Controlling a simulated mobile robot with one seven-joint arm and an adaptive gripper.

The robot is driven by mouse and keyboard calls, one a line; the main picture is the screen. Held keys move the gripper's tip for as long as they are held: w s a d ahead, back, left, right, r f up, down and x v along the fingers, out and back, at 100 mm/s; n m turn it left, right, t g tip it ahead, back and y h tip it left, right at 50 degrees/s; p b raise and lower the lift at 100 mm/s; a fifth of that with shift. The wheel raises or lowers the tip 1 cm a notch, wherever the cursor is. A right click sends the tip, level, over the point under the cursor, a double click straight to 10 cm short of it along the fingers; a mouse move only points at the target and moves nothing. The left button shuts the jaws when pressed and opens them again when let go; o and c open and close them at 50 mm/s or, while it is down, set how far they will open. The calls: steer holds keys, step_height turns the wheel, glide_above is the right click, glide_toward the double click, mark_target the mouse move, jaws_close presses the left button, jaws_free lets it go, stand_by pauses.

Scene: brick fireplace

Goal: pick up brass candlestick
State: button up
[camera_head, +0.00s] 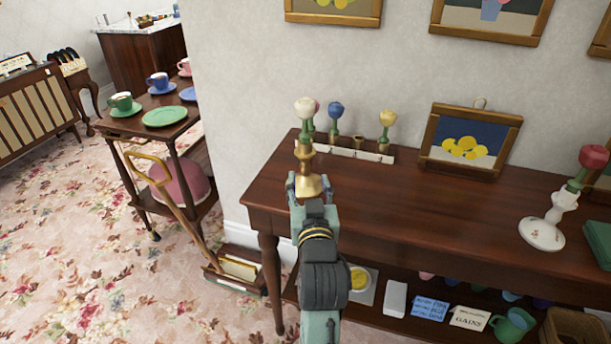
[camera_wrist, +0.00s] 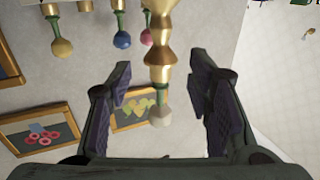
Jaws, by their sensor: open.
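The brass candlestick (camera_head: 306,155) stands upright near the left end of the dark wooden console table (camera_head: 400,211), with a white rosebud (camera_head: 304,108) on a green stem in its top. My gripper (camera_head: 309,190) is open in front of its base, which it partly covers in the head view. In the wrist view the picture is upside down; the candlestick (camera_wrist: 160,50) shows between the two spread fingers (camera_wrist: 160,78), with a gap on each side. The white bud (camera_wrist: 160,116) hangs below it there. I cannot tell how deep it is between the fingers.
A white rack (camera_head: 345,151) with flowers in brass holders stands close behind the candlestick. A framed lemon picture (camera_head: 466,145) and a white candlestick (camera_head: 545,222) are farther right. The tabletop between is clear. A tea trolley (camera_head: 130,124) and a leaning tool (camera_head: 175,205) stand left.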

mark_target(306, 161)
steer(key=shift+w+a+f+b, duration=0.1)
steer(key=shift+w+b, duration=0.4)
steer(key=shift+w+a+f+b, duration=0.1)
steer(key=shift+w+b, duration=0.35)
steer(key=shift+w+a+r+p, duration=0.15)
steer(key=shift+w+p, duration=0.1)
steer(key=shift+w, duration=0.3)
steer(key=shift+w+r+p, duration=0.15)
steer(key=shift+w+p, duration=0.1)
steer(key=shift+w, duration=0.3)
steer(key=shift+w+a+f+p, duration=0.1)
steer(key=shift+w+p, duration=0.95)
steer(key=shift+w, duration=1.95)
steer(key=shift+c, duration=0.3)
jaws_close()
steer(key=shift+r, duration=0.2)
